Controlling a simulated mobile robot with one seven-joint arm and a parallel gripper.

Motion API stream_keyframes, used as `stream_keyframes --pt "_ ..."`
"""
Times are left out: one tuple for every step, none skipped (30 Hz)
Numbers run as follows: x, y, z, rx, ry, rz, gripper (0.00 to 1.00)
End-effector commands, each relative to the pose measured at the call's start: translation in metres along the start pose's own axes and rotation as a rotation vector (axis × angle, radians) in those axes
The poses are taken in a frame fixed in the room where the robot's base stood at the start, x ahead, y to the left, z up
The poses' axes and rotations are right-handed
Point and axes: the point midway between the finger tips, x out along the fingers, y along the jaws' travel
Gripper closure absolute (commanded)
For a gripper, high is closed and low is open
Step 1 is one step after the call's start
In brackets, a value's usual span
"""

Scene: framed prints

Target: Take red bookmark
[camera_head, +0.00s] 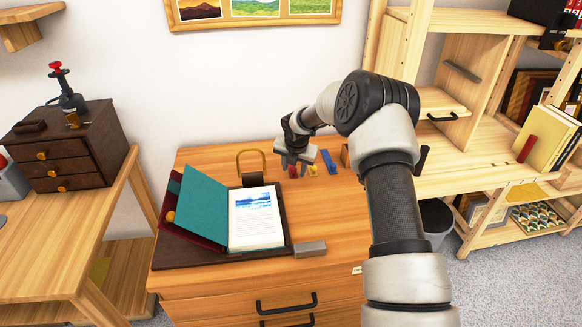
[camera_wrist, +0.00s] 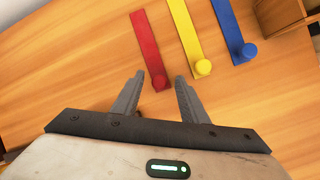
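A yellow bookmark (camera_wrist: 186,35) and a blue bookmark (camera_wrist: 230,28) lie close to the right of the red one. An open book (camera_head: 256,215) with a teal page lies on a dark board at left, with a grey block (camera_head: 310,249) beside it. A brown box (camera_wrist: 281,14) is beyond the blue bookmark.

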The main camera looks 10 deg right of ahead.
Motion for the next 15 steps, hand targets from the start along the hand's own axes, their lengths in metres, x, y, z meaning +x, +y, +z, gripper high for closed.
stream_keyframes --pt "-0.0004 0.0003 0.0003 0.000 -0.001 0.000 0.60" --pt "-0.0006 0.0003 0.0004 0.000 -0.001 0.000 0.60" --pt "-0.0006 0.0003 0.0003 0.000 0.000 0.000 0.60" --pt "-0.0006 0.0003 0.0002 0.000 0.000 0.000 0.60" --pt "-0.0007 0.0003 0.0002 0.000 0.000 0.000 0.62" --pt "-0.0007 0.0003 0.0002 -0.001 0.000 0.000 0.69" --pt "-0.0007 0.0003 0.0001 -0.001 0.000 0.000 0.74" --pt "-0.0007 0.0003 0.0002 -0.001 0.000 0.000 0.79" --pt "-0.0008 0.0003 0.0001 -0.001 0.000 0.000 0.86" --pt "-0.0008 0.0003 0.0001 -0.001 0.000 0.000 0.91" --pt "-0.0008 0.0003 0.0001 -0.001 0.000 0.000 0.96" --pt "-0.0008 0.0003 0.0001 -0.001 0.000 0.000 1.00" --pt "-0.0008 0.0003 0.0001 -0.001 0.000 0.000 1.00" --pt "-0.0010 0.0004 0.0003 -0.001 -0.001 0.001 1.00" --pt "-0.0010 0.0004 0.0003 -0.001 -0.001 0.001 1.00"
